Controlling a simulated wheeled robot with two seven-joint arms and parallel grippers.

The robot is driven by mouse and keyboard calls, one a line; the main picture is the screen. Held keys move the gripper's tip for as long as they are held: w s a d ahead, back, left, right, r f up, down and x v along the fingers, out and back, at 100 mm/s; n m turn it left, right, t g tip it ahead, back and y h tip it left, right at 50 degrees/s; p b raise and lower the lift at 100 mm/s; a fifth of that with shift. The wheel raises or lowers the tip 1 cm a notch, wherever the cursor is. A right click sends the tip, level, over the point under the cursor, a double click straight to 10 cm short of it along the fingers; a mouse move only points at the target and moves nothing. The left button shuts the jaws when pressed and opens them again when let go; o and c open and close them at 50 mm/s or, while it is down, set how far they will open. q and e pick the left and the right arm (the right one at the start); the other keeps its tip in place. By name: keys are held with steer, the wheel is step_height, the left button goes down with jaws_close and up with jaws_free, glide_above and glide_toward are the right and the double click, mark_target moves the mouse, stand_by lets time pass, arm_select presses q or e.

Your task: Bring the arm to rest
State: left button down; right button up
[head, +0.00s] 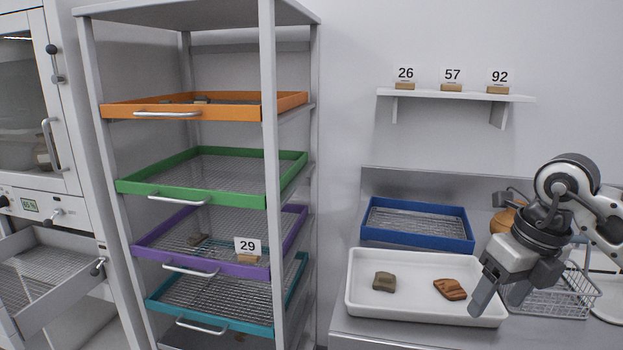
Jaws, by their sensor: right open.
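My right gripper (501,293) is open and empty, its fingers pointing down over the right end of the white tray (357,297). My right arm comes in from the right edge. Two sherds lie apart in the white tray: a grey-brown one (384,282) left of the middle and an orange-brown striped one (450,289) to the right, just left of the gripper's fingers. My left gripper is not in view.
A blue mesh tray (466,243) sits behind the white tray. A wire basket (556,303) and an orange-brown pot (503,220) are partly behind my arm. A rack with orange (289,101), green (236,196), purple (146,256) and teal (236,327) trays stands left. A wall shelf (455,95) holds number cards.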

steer(key=s+a+f+n+g+y, duration=0.1)
steer(key=s+a+f+y, duration=0.15)
steer(key=a+y, duration=0.45)
steer(key=s+a+f+n+g+y, duration=0.1)
steer(key=a+f+g+y, duration=0.15)
steer(key=a, duration=0.75)
steer(key=s+a+r+m+t+y, duration=0.35)
steer(key=a+m+t+y, duration=0.35)
steer(key=m+y, duration=0.25)
steer(key=w+d+f+m+t+h, duration=0.2)
steer(key=d+f+m+t+h, duration=0.3)
steer(key=m, duration=0.6)
steer(key=w+d+f+m+t+h, duration=0.15)
steer(key=f+m+t+h, duration=0.25)
steer(key=m+t+h, duration=0.5)
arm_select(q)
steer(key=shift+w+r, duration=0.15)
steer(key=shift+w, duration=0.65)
arm_select(e)
steer(key=s+d+f+m+g+h, duration=0.3)
steer(key=s+f+m+g, duration=0.5)
steer(key=f, duration=0.8)
steer(key=s+m, duration=0.1)
steer(key=s, duration=0.2)
steer(key=shift+s+d+f, duration=0.15)
steer(key=shift+s+d, duration=0.25)
